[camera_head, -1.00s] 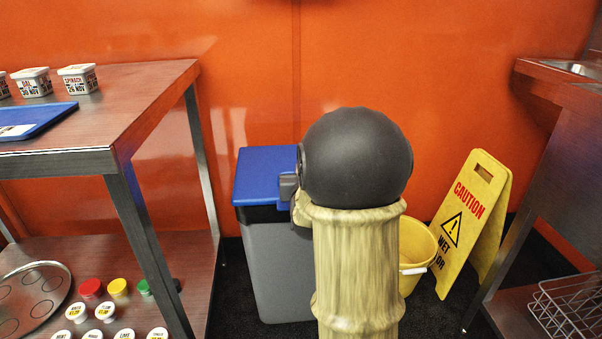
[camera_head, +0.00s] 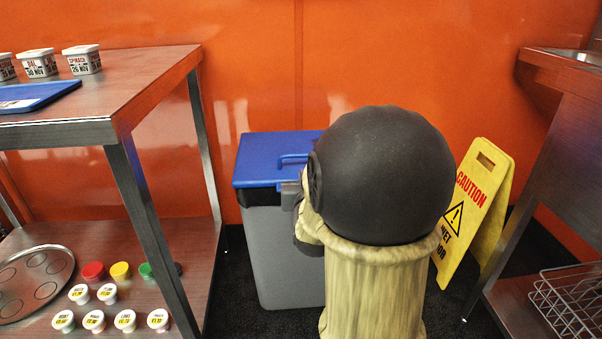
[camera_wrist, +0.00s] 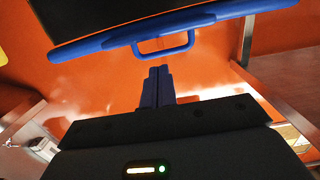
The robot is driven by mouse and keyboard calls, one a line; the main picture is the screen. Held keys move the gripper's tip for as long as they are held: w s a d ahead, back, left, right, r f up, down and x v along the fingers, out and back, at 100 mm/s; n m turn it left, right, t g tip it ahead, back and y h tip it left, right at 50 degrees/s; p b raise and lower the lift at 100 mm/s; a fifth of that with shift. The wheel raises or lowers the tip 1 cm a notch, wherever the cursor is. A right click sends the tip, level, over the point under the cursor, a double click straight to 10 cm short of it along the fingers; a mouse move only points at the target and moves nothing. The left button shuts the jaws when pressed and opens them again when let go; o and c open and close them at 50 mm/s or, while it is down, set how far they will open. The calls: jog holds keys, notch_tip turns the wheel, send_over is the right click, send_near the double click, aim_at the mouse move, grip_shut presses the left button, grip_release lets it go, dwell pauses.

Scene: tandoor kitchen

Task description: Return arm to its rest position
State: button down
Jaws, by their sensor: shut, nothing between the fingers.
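My gripper (camera_wrist: 158,73) shows in the wrist view as two blue fingers pressed together with nothing between them. In that view its tips point toward the blue handle of the bin lid (camera_wrist: 190,22), with a gap showing in the picture. In the head view my arm stands in the middle, with a large dark rounded joint above a tan link. My gripper is hidden behind the arm there. The grey bin with the blue lid (camera_head: 262,170) stands just left of and behind my arm, which covers part of it.
A steel-edged table (camera_head: 100,100) with labelled tubs (camera_head: 82,60) and a blue tray (camera_head: 35,96) is at left. Its lower shelf holds a round tray (camera_head: 30,285) and small lidded cups. A yellow caution sign (camera_head: 472,210) and a counter (camera_head: 560,130) stand at right.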

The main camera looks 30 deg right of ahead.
jog(key=shift+v, duration=0.85)
jog(key=shift+w+a, duration=0.1)
jog(key=shift+a, duration=0.1)
jog(key=s+a+r+n+g+y+p, duration=0.1)
jog(key=s+a+n+g+y+p, duration=0.3)
jog(key=a+p, duration=0.7)
jog(key=s+a+r+n+g+y+p, duration=0.1)
jog(key=s+a+r+g+y+p, duration=0.1)
jog(key=s+a+g+p, duration=0.3)
jog(key=s+a+r+g+y+p, duration=0.1)
jog(key=s+a+r+g+p, duration=0.2)
jog(key=s+p, duration=0.4)
notch_tip(320, 180, up, 36)
jog(key=w+d+p, duration=0.1)
jog(key=p, duration=3.6)
jog(key=shift+r+g, duration=0.2)
jog(key=shift+g, duration=0.1)
